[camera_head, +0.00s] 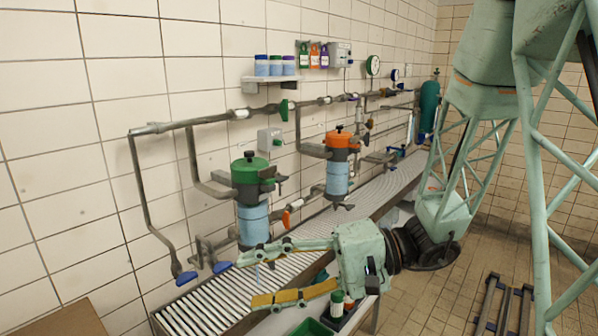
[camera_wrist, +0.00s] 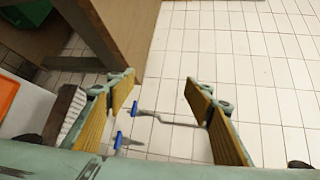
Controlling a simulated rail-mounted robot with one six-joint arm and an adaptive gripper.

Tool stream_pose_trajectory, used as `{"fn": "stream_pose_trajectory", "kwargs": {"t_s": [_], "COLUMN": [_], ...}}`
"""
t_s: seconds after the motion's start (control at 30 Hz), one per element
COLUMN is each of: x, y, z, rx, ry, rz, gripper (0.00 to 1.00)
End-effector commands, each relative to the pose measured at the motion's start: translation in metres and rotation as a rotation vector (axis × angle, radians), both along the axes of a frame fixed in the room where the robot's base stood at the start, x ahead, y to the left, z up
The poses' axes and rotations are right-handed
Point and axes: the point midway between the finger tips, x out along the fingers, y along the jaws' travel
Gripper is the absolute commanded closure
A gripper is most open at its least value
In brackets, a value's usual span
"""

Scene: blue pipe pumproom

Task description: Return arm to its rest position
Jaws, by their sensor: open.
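My gripper (camera_head: 246,279) is open and empty in the head view, with its two pale green, yellow-padded fingers apart and pointing left. It is in front of the roller conveyor (camera_head: 190,312), at the near end of the bench. My arm comes down from the upper right to it. In the wrist view my gripper (camera_wrist: 157,98) also shows open, with nothing between the yellow pads. White tiles and two blue-ended pipe handles (camera_wrist: 134,108) show beyond the fingertips.
A green-topped filter (camera_head: 250,195) and an orange-topped filter (camera_head: 338,165) hang on wall pipes behind my gripper. Blue-ended handles (camera_head: 187,278) stick out left of it. Bottles (camera_head: 337,300) and a green crate (camera_head: 310,328) are below.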

Motion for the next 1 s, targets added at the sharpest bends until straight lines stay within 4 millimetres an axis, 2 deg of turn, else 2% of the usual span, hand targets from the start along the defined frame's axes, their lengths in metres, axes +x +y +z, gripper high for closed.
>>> {"fn": "stream_pose_trajectory", "kwargs": {"t_s": [0.5, 1.0], "x": [-0.081, -0.144], "y": [-0.018, -0.054], "z": [0.019, 0.023], "rx": [-0.205, -0.443], "ry": [0.006, -0.017], "rz": [0.141, 0.211], "gripper": [0.52, 0.52]}}
